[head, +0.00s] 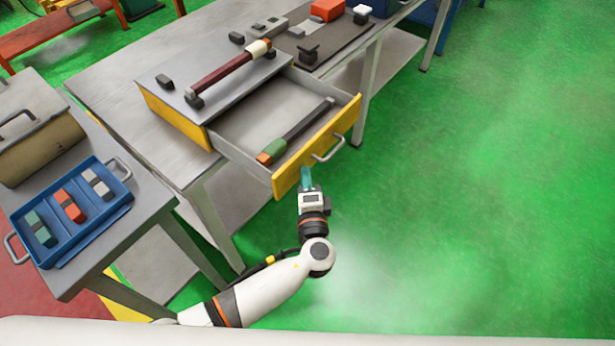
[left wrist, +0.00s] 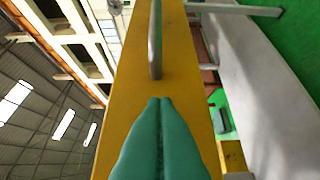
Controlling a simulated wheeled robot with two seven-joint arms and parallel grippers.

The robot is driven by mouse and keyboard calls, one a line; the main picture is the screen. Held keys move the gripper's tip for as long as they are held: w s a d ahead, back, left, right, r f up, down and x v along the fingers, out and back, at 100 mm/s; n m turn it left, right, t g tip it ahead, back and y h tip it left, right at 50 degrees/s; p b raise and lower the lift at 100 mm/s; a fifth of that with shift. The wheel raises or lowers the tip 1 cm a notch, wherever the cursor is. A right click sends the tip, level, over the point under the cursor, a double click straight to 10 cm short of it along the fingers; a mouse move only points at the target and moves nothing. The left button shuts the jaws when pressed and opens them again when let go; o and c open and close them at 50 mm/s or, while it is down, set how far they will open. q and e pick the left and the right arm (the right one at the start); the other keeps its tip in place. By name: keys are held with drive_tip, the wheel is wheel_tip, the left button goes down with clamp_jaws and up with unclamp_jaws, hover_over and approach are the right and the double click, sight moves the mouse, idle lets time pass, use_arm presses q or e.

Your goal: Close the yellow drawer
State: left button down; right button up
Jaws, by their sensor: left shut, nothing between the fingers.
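The yellow drawer (head: 287,182) is pulled out of its cabinet under the grey top (head: 232,80), on the workbench. Its front carries a metal handle (head: 329,147). My left gripper (head: 306,176) is shut and empty, in front of the drawer's yellow front, below and left of the handle. In the left wrist view the green fingertips (left wrist: 160,100) are together and point at the yellow front (left wrist: 185,70), with the handle (left wrist: 155,40) just beyond them. Whether they touch the front, I cannot tell. My right gripper is not in view.
A hammer (head: 225,73) rests on the cabinet top. A side table at left holds a blue tray (head: 65,256) of coloured blocks and a tan toolbox (head: 35,137). A red block (head: 326,9) sits farther back on the workbench. The green floor (head: 480,200) at right is clear.

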sight(236, 136)
use_arm(q)
drive_tip(key=w+a+b, duration=0.2)
drive_tip(key=w+a, duration=0.2)
drive_tip(key=a, duration=0.2)
drive_tip(key=w+a+b, duration=0.2)
drive_tip(key=w+a, duration=0.2)
drive_tip(key=a, duration=0.1)
drive_tip(key=w+a+b, duration=0.2)
drive_tip(key=w+a, duration=0.2)
drive_tip(key=a, duration=0.2)
drive_tip(key=shift+w+a, duration=0.3)
drive_tip(key=shift+w, duration=0.05)
drive_tip(key=shift+w+a+b, duration=0.35)
drive_tip(key=shift+w+a, duration=0.05)
drive_tip(key=shift+a, duration=0.1)
drive_tip(key=shift+a+r, duration=0.15)
drive_tip(key=shift+r, duration=0.05)
